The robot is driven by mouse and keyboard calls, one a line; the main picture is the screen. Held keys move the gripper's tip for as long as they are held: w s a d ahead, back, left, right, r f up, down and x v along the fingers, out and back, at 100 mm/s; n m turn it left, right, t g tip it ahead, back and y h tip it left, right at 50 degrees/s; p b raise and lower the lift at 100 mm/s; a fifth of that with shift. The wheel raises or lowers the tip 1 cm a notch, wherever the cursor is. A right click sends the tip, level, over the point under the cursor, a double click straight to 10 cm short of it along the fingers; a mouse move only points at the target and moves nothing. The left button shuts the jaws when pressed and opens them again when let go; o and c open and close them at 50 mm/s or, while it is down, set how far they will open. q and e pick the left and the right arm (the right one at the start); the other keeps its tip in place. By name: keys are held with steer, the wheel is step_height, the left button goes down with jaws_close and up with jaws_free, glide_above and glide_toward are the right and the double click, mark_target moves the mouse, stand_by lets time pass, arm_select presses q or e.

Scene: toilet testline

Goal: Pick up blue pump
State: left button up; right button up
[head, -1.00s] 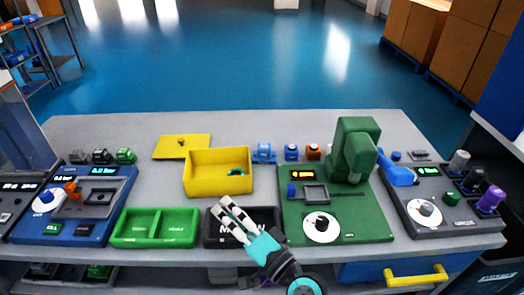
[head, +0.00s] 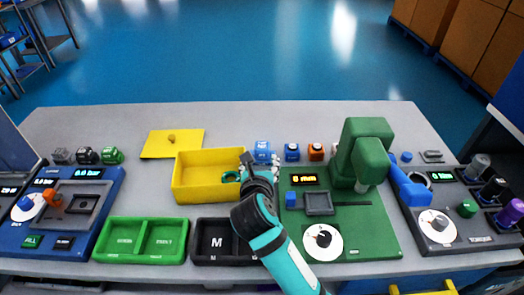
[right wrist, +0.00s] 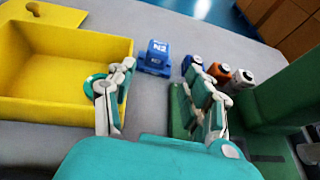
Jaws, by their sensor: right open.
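The blue pump (head: 263,147) is a small blue block with a white label. It stands on the grey table between the yellow bin and the green machine. In the right wrist view the blue pump (right wrist: 155,56) stands upright just beyond the fingertips, roughly between them. My right gripper (head: 261,163) is just in front of it in the head view and hides its lower part. In the right wrist view my right gripper (right wrist: 162,75) has its fingers spread wide, with nothing between them. My left gripper is in neither view.
The green machine (head: 360,150) stands on the right. A darker blue part (head: 292,152) and an orange part (head: 316,152) stand right of the pump. The table behind is clear.

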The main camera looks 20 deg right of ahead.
mark_target(262, 142)
steer(key=x, duration=1.5)
steer(key=shift+d, duration=0.15)
steer(key=shift+r, duration=0.1)
jaws_close()
